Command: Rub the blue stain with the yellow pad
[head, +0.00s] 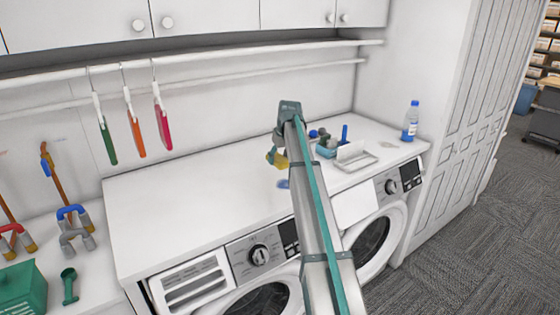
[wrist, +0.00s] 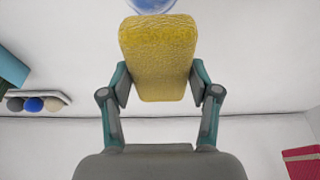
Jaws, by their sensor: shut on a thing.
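My gripper (wrist: 160,88) is shut on the yellow pad (wrist: 158,50), with one finger on each side of it in the wrist view. The pad also shows in the head view (head: 281,161), partly hidden by my arm, above the white counter top. The blue stain (head: 283,184) is a small patch on the counter, just in front of the pad in the head view and partly hidden by my arm. In the wrist view the stain (wrist: 151,5) is cut off by the top edge, just beyond the pad's far end. I cannot tell whether the pad touches the counter.
A teal caddy (head: 325,151) with small items stands right of my gripper, beside a white tray (head: 356,160). A water bottle (head: 410,122) stands at the right end. Colored items hang from the rail (head: 200,63). The counter's left part (head: 190,190) is clear.

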